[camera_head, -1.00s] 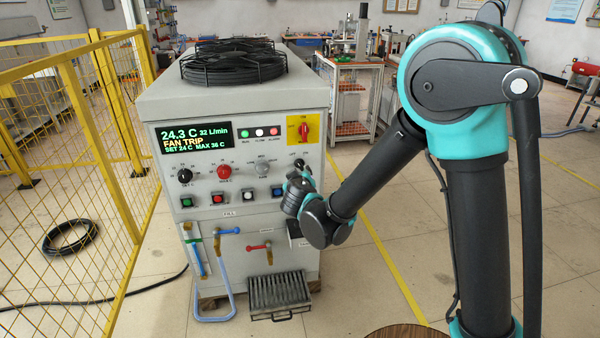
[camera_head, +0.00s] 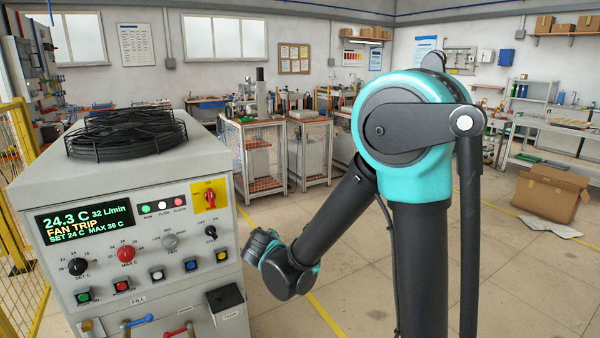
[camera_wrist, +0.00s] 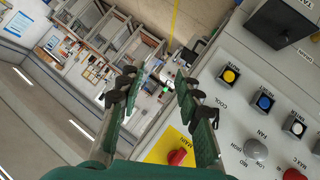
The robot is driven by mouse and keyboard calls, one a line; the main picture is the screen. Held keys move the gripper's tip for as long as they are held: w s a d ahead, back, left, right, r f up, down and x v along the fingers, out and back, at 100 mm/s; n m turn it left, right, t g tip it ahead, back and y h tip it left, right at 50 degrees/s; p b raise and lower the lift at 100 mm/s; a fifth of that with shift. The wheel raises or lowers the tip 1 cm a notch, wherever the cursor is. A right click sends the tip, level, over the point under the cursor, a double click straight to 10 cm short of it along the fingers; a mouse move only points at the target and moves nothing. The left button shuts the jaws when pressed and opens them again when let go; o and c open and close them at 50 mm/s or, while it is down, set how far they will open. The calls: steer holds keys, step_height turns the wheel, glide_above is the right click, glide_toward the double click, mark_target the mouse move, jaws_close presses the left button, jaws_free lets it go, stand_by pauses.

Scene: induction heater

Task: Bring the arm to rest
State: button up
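My arm (camera_head: 325,215) is bent in the head view, with its wrist end (camera_head: 272,255) just right of the grey machine's front panel (camera_head: 185,245). The fingers are hidden there. In the wrist view my gripper (camera_wrist: 157,80) has its two green-and-black fingers apart with nothing between them. The machine's panel (camera_wrist: 235,120) lies to the right in that view, and the red switch on yellow (camera_wrist: 178,157) is partly behind a finger. The machine's display (camera_head: 85,222) reads 24.3 C, 32 L/min, FAN TRIP, SET 24 C, MAX 36 C.
A black fan guard (camera_head: 127,133) sits on top of the machine. A yellow mesh fence (camera_head: 20,240) stands at the left. Carts (camera_head: 252,150) stand behind, and a cardboard box (camera_head: 550,192) is on the floor at right. Floor (camera_head: 440,255) around my arm is open.

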steer(key=s+d+f+m+g+h, duration=0.1)
steer(key=s+d+m+g, duration=0.15)
steer(key=d, duration=0.75)
steer(key=s+d+f+m+g+h, duration=0.1)
steer(key=s+d+f, duration=0.15)
steer(key=d, duration=0.75)
steer(key=s+d+f+m+g, duration=0.2)
steer(key=s+d, duration=0.3)
steer(key=s, duration=0.3)
steer(key=s+d+f+m+g+y, duration=0.1)
steer(key=s+d+f+m+g, duration=0.1)
steer(key=s+d, duration=0.4)
steer(key=shift+s+f, duration=0.35)
steer(key=shift+s, duration=0.75)
steer(key=shift+d, duration=0.15)
